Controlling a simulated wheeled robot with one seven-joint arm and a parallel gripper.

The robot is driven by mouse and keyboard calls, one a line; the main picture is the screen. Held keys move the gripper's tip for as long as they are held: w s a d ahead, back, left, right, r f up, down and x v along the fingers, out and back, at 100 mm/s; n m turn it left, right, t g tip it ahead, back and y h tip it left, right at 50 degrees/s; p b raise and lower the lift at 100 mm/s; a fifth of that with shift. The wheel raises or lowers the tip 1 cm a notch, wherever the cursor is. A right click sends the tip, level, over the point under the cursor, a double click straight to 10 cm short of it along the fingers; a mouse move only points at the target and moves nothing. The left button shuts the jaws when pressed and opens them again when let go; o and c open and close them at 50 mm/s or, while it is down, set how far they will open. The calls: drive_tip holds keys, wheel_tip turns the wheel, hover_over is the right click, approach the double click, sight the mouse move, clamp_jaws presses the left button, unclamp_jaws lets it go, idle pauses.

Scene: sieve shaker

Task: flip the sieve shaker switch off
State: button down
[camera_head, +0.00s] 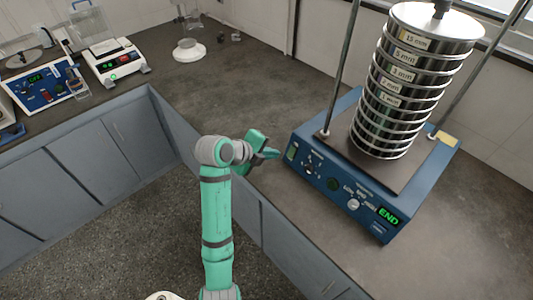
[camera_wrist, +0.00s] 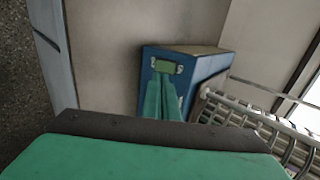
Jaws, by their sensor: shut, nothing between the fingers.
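The sieve shaker has a blue base (camera_head: 330,186) and a tall stack of metal sieves (camera_head: 408,90). A green rocker switch (camera_head: 291,151) sits at the left end of its front panel; in the wrist view the switch (camera_wrist: 165,66) shows just beyond my fingertips. The green display (camera_head: 388,216) reads END. My gripper (camera_head: 277,153) is shut and empty, its fingertips close to the switch at the panel's left end. In the wrist view the closed green fingers (camera_wrist: 165,82) point at the switch. I cannot tell whether they touch it.
Grey benchtop (camera_head: 230,95) surrounds the shaker, with free room to its left. A blue instrument (camera_head: 42,88) and a white balance-like device (camera_head: 115,60) stand on the far left bench. Metal rods (camera_head: 342,68) rise beside the sieves. Grey cabinets are below the bench.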

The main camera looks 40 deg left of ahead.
sight(289, 154)
drive_tip(key=x, duration=0.8)
drive_tip(key=shift+w, duration=0.15)
